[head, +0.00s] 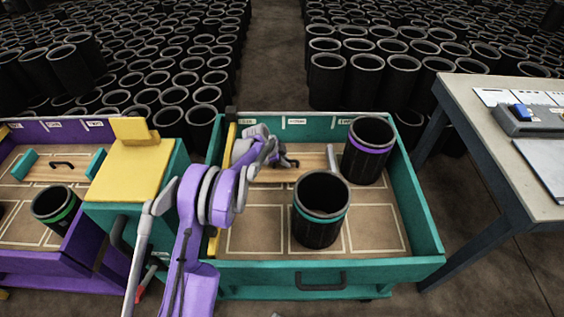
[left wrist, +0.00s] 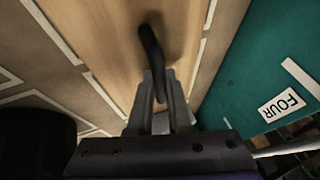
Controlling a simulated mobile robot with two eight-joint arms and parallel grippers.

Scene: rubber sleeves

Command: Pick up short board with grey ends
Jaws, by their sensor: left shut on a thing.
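A short wooden board (head: 308,161) lies in the teal cart. Its right end (head: 333,161) looks grey; the other end is hidden behind my arm. In the left wrist view the board (left wrist: 105,30) has a black handle (left wrist: 152,50) on top. My left gripper (left wrist: 160,88) is shut on this handle, and it also shows in the head view (head: 288,162) above the board. I cannot tell whether the board still touches the cart floor. My right gripper is not in view.
The teal cart (head: 345,272) also holds two black sleeves, one with a teal band (head: 318,225), one with a purple band (head: 368,165). A purple cart (head: 40,262) at left holds a teal-ended board (head: 80,172). A table (head: 480,140) stands at right.

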